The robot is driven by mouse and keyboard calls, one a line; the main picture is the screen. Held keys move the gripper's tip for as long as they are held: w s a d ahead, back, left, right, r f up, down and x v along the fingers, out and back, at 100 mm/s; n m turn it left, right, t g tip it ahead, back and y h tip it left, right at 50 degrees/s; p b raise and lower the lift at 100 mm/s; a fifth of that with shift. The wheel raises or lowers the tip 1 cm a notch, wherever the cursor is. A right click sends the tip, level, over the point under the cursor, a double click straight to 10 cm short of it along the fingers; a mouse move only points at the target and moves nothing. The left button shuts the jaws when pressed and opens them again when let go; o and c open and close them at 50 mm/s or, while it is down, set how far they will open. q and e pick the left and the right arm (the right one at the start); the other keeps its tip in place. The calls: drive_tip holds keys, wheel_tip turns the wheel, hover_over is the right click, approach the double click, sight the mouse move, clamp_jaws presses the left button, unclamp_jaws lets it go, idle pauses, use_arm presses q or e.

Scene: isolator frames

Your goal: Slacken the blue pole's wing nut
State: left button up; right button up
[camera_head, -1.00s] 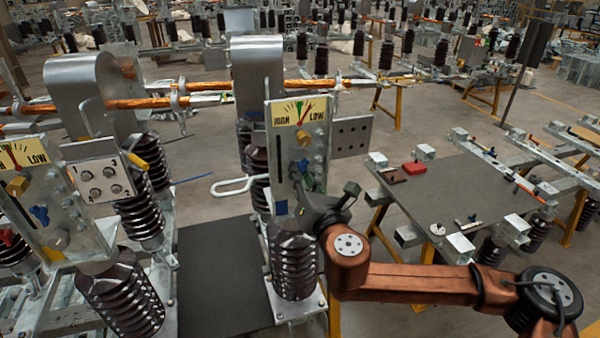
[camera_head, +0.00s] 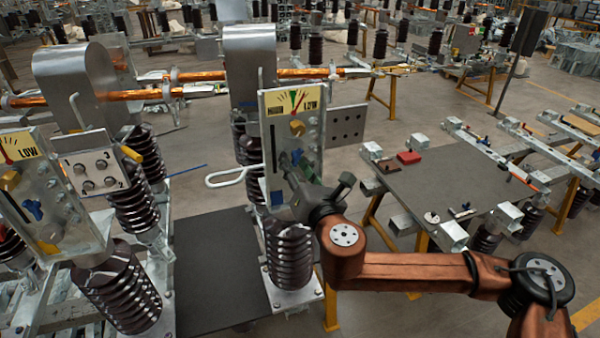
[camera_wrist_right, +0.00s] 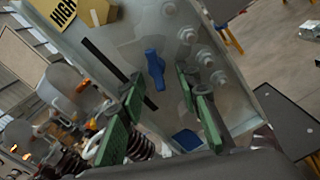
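The middle pole's plate (camera_head: 272,150) carries a HIGH/LOW gauge (camera_head: 293,101), its needle near the green middle. A blue patch (camera_head: 277,198) at the plate's foot marks it as the blue pole; the patch also shows in the wrist view (camera_wrist_right: 187,139). The blue wing nut (camera_wrist_right: 155,68) shows on the plate in the wrist view, roughly lengthwise in the picture. My right gripper (camera_wrist_right: 159,82) is open, its green fingers on either side of the wing nut, with visible gaps. My left gripper is out of view.
A left pole plate (camera_head: 50,190) has its own blue wing nut (camera_head: 33,209) and a yellow patch. A white hook handle (camera_head: 230,177) sticks out left of the middle plate. A perforated side plate (camera_head: 347,126) juts right. A grey table (camera_head: 450,190) stands to the right.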

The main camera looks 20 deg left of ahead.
drive_tip(key=v, duration=1.1)
drive_tip(key=shift+s+d, duration=0.2)
drive_tip(key=shift+d, duration=0.05)
